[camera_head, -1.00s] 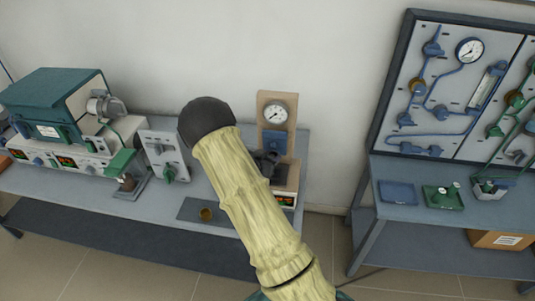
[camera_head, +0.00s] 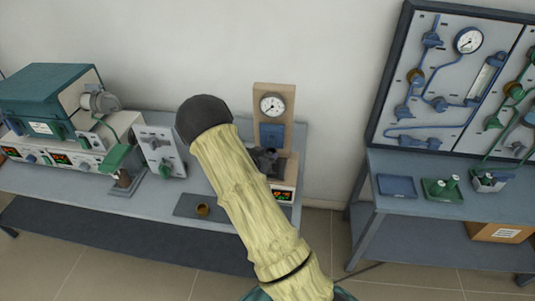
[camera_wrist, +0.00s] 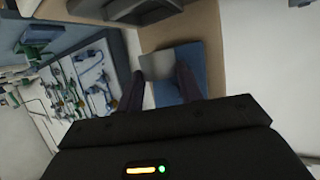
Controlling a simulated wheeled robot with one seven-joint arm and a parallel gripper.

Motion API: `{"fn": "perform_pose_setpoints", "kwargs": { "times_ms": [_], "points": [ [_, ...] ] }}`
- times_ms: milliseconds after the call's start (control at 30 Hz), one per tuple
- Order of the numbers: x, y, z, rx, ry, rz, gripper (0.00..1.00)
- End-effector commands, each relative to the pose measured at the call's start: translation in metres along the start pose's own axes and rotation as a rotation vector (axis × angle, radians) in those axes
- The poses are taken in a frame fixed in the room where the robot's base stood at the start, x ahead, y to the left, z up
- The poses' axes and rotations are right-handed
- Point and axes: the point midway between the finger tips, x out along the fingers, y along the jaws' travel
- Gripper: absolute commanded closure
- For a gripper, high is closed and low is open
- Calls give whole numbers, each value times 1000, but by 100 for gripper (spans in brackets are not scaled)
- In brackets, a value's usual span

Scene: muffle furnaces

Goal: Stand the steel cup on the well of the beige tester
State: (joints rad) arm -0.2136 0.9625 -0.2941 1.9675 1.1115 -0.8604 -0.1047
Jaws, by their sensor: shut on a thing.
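The beige tester (camera_head: 287,100) stands at the back right of the left bench, with a round dial above a blue panel (camera_head: 271,134) and a lit display in its base. My gripper (camera_head: 265,160) is in front of the tester, below the blue panel, partly covered by my arm. In the wrist view my gripper (camera_wrist: 158,80) is shut on a pale grey piece, which I take to be the steel cup (camera_wrist: 157,65). The blue panel shows beyond it. The cup cannot be made out in the head view. The tester's well is hidden, so I cannot tell whether the cup touches it.
A small brass-coloured cup (camera_head: 203,209) stands on a dark mat (camera_head: 184,206) at the bench's front. A grey control box (camera_head: 160,150) and a green-topped furnace (camera_head: 50,95) are further left. A separate blue table (camera_head: 420,205) with a gauge board stands right, beyond a floor gap.

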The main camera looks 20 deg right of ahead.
Motion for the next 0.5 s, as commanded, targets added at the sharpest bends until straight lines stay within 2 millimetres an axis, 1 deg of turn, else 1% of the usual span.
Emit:
{"fn": "perform_pose_setpoints", "kwargs": {
  "times_ms": [33,500],
  "points": [
    [2,-1,6,-1,0,-1,87],
    [13,0,35,-1,-3,-1,87]
  ]
}}
